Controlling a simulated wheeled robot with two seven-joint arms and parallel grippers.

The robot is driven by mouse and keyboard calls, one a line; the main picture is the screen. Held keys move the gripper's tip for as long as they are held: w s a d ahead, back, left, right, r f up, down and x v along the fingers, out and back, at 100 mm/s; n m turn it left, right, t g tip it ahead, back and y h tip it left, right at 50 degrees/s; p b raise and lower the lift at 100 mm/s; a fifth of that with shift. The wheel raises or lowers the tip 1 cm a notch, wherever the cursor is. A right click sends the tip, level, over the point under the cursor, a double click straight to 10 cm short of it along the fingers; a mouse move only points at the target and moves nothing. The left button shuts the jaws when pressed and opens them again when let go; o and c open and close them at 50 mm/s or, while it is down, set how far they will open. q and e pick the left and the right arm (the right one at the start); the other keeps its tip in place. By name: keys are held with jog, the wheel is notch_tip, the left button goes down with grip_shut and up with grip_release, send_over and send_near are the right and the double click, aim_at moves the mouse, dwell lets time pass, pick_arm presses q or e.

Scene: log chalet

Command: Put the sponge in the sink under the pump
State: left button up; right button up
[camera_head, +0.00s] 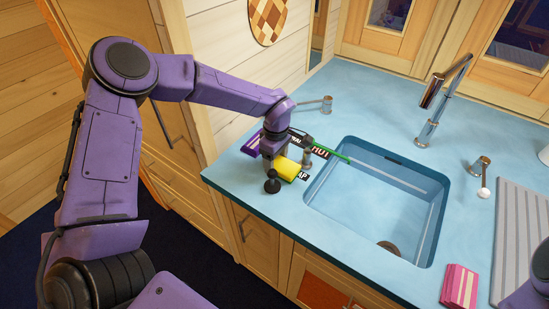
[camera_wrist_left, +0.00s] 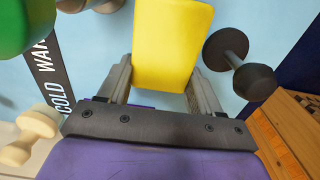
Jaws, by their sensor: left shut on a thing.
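My left gripper (camera_head: 280,161) is shut on a yellow sponge (camera_head: 288,170) at the counter's front left, left of the sink (camera_head: 365,210). The sponge (camera_wrist_left: 172,45) fills the space between both fingers in the left wrist view. I cannot tell whether it touches the counter. The sink is a blue basin with a drain near its front; I see nothing lying in it. A tall metal spout (camera_head: 437,95), perhaps the pump, stands behind the sink. My right gripper is not in view.
A black knobbed piece (camera_wrist_left: 240,62) stands right beside the sponge. Metal handles, lettered dark strips and a green stick (camera_head: 331,150) crowd the sink's left side. A pink block (camera_head: 460,287) and a ribbed drainer (camera_head: 521,235) are right of the sink.

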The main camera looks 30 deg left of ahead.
pick_arm(q)
jog(key=shift+s+f, duration=0.1)
jog(key=shift+s, duration=0.05)
jog(key=o, duration=0.7)
